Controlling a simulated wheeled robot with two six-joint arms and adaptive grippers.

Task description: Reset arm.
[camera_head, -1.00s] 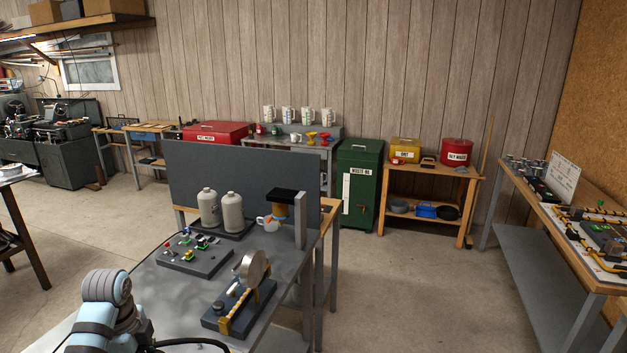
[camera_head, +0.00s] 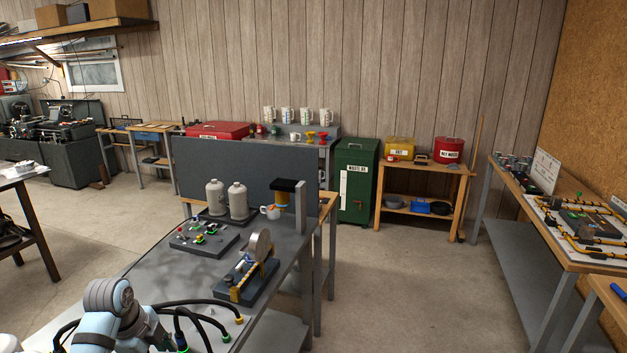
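One light-blue and grey arm of mine (camera_head: 112,312) shows at the bottom left of the head view, over the near end of the grey workbench (camera_head: 165,262). It appears folded low, with its joint housing facing up. Neither gripper can be made out; both are outside the view or hidden. Black hoses (camera_head: 190,310) with green and yellow ends lie on the bench right beside the arm.
The bench holds a board with small coloured parts (camera_head: 204,240), a round metal disc on a stand (camera_head: 261,243) and two grey bottles (camera_head: 238,201). A green cabinet (camera_head: 357,181) and a wooden shelf (camera_head: 421,192) stand behind. Right of the bench, the concrete floor (camera_head: 400,290) is clear.

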